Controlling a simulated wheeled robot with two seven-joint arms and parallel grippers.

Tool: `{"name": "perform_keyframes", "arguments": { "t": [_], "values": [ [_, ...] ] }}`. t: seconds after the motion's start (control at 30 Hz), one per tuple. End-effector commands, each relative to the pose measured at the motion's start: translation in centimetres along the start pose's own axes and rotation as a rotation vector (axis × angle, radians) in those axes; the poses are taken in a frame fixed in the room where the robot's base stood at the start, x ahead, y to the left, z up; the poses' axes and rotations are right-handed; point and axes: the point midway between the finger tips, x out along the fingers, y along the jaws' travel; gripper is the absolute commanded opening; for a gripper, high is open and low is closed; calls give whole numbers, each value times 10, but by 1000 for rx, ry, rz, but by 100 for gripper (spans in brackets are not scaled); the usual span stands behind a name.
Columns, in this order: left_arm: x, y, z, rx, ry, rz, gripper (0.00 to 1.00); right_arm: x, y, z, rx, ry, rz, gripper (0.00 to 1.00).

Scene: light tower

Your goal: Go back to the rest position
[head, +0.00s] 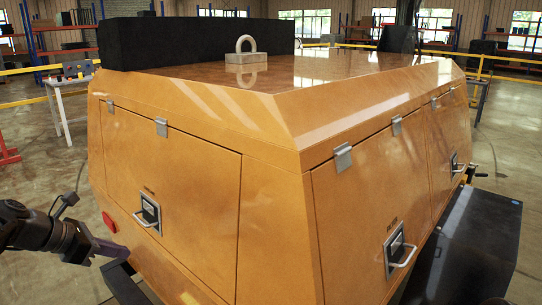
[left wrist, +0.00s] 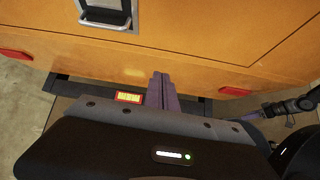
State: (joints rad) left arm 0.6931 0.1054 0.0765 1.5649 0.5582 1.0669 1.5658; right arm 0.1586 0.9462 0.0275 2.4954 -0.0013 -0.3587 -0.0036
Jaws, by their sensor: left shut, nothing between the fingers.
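My left gripper (head: 122,250) is at the lower left of the head view, low beside the end of the orange light tower housing (head: 275,165). Its fingers are shut with nothing between them. In the left wrist view the shut fingers (left wrist: 162,80) point at the lower part of the orange panel (left wrist: 190,50). I cannot tell whether the fingertips touch it. My right gripper does not show in the head view.
The housing has closed doors with latch handles (head: 148,213) (head: 400,253) and a lifting eye (head: 246,50) on top. A black fender (head: 470,245) juts out at right. A white table (head: 62,100) stands behind at left. Open floor (head: 35,170) lies left of the housing.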

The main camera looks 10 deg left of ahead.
Motion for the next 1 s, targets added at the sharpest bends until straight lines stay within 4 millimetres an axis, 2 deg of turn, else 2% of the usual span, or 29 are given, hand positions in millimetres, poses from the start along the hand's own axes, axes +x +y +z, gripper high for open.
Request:
{"name": "perform_keyframes", "arguments": {
  "t": [0.13,0.2,0.27,0.3,0.37,0.4,0.47,0.5,0.57,0.6,0.67,0.7,0.77,0.8,0.9,1.0],
  "values": [
    [3,26,-10,211,42,113,0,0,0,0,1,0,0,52],
    [14,40,-32,372,113,179,0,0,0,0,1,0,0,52],
    [39,44,-64,535,200,198,0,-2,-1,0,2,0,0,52],
    [63,39,-83,664,261,184,0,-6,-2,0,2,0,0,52],
    [100,23,-109,860,337,140,0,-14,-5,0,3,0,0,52],
    [125,7,-124,992,376,97,0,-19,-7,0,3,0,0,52],
    [159,-25,-142,1180,412,24,0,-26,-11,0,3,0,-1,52],
    [179,-49,-152,1301,423,-28,0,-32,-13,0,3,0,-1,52],
    [205,-90,-165,1473,421,-107,0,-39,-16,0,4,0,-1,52],
    [220,-119,-172,1578,407,-159,0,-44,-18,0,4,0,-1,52],
    [236,-165,-180,1726,372,-237,0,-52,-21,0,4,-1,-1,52],
    [244,-197,-186,1812,340,-286,0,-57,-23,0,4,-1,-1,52],
    [250,-246,-192,1926,279,-361,0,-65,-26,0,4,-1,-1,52],
    [251,-278,-197,1988,234,-408,0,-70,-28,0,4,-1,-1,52],
    [245,-349,-208,2074,122,-523,0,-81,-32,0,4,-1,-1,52],
    [231,-403,-220,2098,29,-634,0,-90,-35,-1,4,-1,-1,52]
  ]
}}
